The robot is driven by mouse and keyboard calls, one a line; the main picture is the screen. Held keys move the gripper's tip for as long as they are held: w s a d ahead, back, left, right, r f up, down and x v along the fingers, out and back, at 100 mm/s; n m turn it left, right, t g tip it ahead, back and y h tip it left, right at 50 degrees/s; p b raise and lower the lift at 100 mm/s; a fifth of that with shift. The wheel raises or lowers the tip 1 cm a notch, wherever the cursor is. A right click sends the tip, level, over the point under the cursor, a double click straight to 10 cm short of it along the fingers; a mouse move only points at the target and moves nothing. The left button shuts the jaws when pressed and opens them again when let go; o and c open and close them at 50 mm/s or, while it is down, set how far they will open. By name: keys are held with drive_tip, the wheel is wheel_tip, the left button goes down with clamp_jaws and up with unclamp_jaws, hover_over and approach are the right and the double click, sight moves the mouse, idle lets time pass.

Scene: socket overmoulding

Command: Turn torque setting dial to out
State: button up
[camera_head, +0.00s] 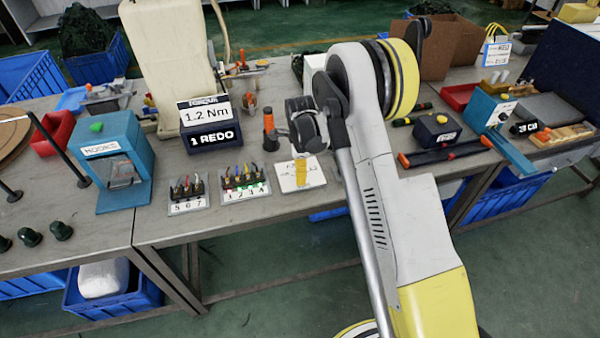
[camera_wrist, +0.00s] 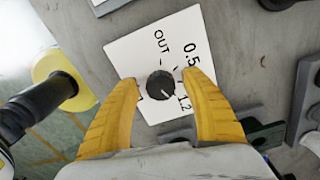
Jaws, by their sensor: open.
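The torque setting dial (camera_wrist: 160,84) is a round black knob on a white square plate (camera_wrist: 128,52). A small pale mark shows by the knob's lower right edge, towards the 12. My gripper (camera_wrist: 160,79) is open, with one yellow finger on each side of the knob and visible gaps between. In the head view the plate (camera_head: 285,183) lies on the bench under my gripper (camera_head: 301,178), which hides the dial.
A black box (camera_head: 211,134) with a 1.2 Nm display stands behind and left of the plate. A connector block (camera_head: 243,184) lies close on the left. An orange-handled tool (camera_head: 270,130) stands behind. The bench's front edge is near the plate.

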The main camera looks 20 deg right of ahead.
drive_tip(key=c, duration=1.2)
